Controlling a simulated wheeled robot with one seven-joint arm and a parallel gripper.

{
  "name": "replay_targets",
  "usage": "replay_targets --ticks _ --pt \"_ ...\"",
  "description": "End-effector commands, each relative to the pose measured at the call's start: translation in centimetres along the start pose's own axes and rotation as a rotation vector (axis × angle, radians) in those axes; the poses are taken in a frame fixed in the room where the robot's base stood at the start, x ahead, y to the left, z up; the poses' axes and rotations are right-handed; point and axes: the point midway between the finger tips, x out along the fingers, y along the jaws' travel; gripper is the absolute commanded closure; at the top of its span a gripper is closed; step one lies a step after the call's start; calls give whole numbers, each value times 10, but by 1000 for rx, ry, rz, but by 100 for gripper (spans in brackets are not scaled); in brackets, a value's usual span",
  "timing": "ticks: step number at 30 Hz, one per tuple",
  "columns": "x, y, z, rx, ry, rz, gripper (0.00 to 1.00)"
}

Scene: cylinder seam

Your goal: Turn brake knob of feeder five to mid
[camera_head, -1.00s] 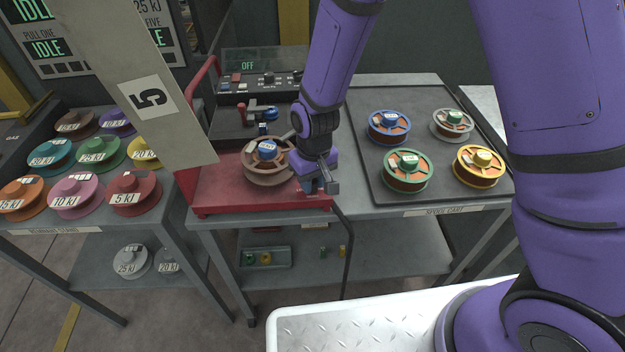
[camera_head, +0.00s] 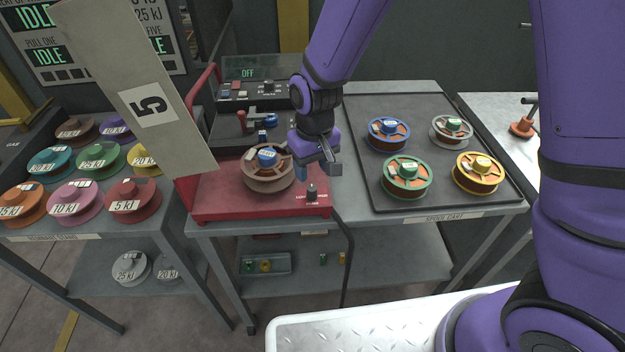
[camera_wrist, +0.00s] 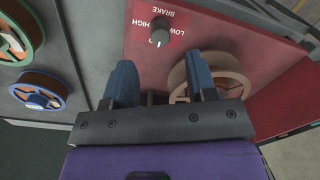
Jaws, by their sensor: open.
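The brake knob (camera_head: 311,193) is a small dark knob at the front right of the red feeder base (camera_head: 225,205). It also shows in the wrist view (camera_wrist: 159,38), on a red label reading BRAKE, LOW and HIGH upside down. A pale mark shows on the knob, but I cannot tell its setting for sure. My gripper (camera_head: 318,172) is open and empty, above and slightly behind the knob in the head view. In the wrist view its blue fingers (camera_wrist: 160,70) stand apart, and the knob appears beyond the gap between them. A tan spool (camera_head: 268,180) with a blue hub sits on the base, left of my gripper.
A hanging sign with a 5 (camera_head: 152,103) covers the base's left side. A control panel (camera_head: 250,90) reading OFF stands behind. A dark tray (camera_head: 440,205) with several spools lies to the right. A stand with several coloured spools (camera_head: 75,200) is at left.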

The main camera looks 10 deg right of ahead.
Motion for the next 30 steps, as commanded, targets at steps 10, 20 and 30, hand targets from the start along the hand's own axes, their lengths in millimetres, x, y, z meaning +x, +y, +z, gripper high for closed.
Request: replay_targets --ticks 10,20,30 --pt "-39 0 0 0 1 0 48" --pt "-41 0 0 0 -1 0 48" --pt "-55 8 3 13 17 -2 48"
